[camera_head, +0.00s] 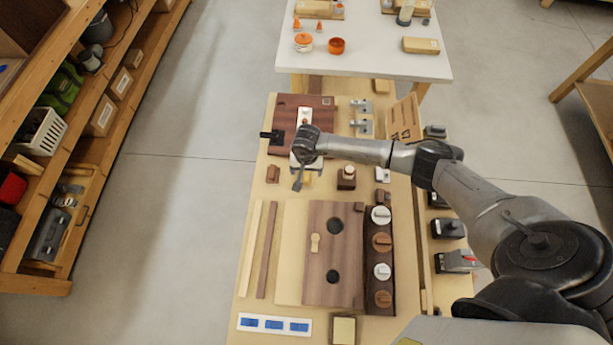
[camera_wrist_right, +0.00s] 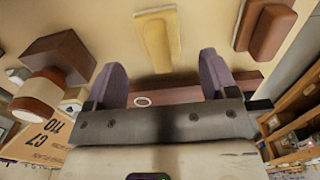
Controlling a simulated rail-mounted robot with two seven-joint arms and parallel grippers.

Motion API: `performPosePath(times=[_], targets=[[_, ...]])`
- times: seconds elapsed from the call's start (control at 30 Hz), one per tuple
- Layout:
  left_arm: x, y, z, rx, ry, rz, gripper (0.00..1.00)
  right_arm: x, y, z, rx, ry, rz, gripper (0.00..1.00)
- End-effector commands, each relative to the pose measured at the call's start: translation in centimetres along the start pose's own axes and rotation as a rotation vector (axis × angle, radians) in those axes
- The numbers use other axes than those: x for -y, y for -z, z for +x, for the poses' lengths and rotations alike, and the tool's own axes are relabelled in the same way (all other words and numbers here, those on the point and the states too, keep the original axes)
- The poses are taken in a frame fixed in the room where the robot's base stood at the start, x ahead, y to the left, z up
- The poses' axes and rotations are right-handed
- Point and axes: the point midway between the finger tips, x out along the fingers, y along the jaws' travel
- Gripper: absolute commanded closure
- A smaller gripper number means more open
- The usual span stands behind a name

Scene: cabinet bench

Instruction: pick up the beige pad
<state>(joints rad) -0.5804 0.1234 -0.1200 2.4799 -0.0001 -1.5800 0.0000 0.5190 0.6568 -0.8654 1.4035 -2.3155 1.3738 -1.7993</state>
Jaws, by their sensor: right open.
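A small beige pad (camera_head: 306,181) lies on the bench under my right gripper and is partly hidden by it in the head view. In the right wrist view the beige pad (camera_wrist_right: 158,40) is long and narrow, beyond the fingertips and roughly in line with the space between them. My right gripper (camera_head: 298,183) is open and empty; its two dark fingers (camera_wrist_right: 163,76) are wide apart and the pad does not appear held. My left gripper is not in view.
A brown block (camera_head: 272,174) and a wooden block with a round top (camera_head: 346,178) flank the pad. A dark board (camera_head: 318,215) with round holes and a row of knobs (camera_head: 382,242) lie nearer.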

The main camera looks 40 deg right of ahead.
Motion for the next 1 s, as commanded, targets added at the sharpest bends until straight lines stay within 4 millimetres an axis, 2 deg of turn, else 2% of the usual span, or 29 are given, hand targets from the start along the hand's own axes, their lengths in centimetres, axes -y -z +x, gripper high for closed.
performPosePath(times=[0.1,0.3,0.67,1.0], targets=[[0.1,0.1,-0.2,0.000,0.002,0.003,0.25,0.0,-0.2,1.7,0.004,-0.002,0.003,0.21],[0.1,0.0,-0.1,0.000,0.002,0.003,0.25,0.1,-0.1,3.9,0.002,0.000,0.001,0.21],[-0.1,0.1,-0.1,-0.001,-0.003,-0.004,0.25,0.0,-0.1,4.4,0.000,-0.001,0.000,0.22],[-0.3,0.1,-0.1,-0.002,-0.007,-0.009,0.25,0.0,-0.1,4.3,0.000,0.000,0.000,0.55]])
